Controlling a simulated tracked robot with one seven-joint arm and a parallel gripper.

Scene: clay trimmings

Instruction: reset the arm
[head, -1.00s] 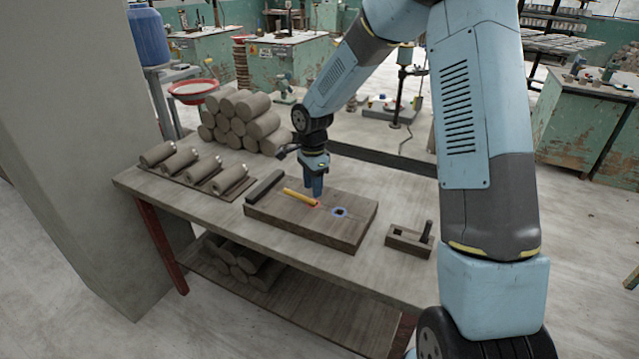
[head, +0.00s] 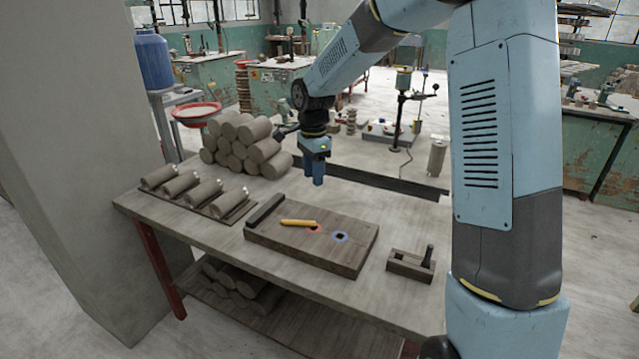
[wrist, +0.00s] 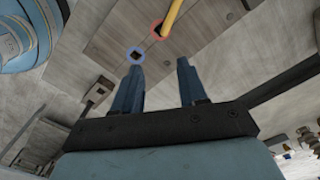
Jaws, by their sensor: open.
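My gripper (head: 314,182) hangs in the air above the far side of a wooden board (head: 345,255) on the workbench. Its fingers point down, apart and empty, as the wrist view (wrist: 159,68) also shows. A yellow stick (head: 298,222) lies on the board, its right end at a red ring mark (head: 316,229). In the wrist view the stick (wrist: 172,15) runs out of the top of the frame. A blue ring mark (head: 340,237) around a dark square hole lies to the right of the red one.
A dark bar (head: 265,210) lies along the board's left end. A small wooden tool (head: 411,265) stands right of the board. Stacked clay cylinders (head: 243,148) and a tray of clay rolls (head: 235,214) are left of my gripper. The bench front is clear.

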